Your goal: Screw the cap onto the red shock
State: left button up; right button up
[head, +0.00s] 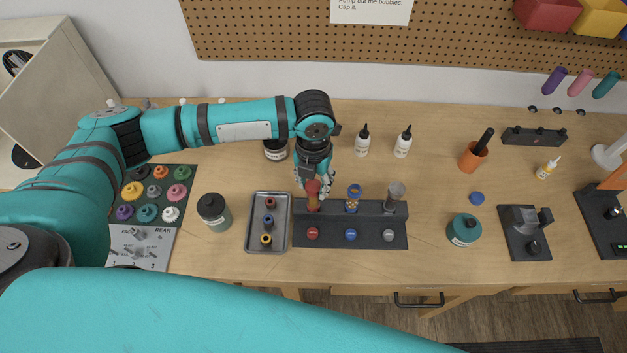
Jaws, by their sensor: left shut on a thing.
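The red shock (313,203) stands upright at the left end of a dark stand (370,221). Its upper part is red and the part below looks orange. My left gripper (313,182) reaches down from above and is shut around the red top end. The fingers partly hide that end, so I cannot tell whether a separate cap is between them. A round red piece (312,234) is on the stand's front, in front of the red shock. My right gripper is not in view.
A blue shock (352,205) and a grey shock (395,195) stand close to the right. A metal tray (284,246) with small ringed parts lies left of the stand. White bottles (362,143) stand behind. A teal jar (464,231) is farther right.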

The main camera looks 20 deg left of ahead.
pick_arm(q)
jog(key=m, duration=0.3)
jog(key=o, duration=0.8)
jog(key=shift+m, duration=0.3)
jog(key=shift+o, duration=0.2)
jog(key=shift+r, duration=0.1)
notch_tip(320, 180, up, 12)
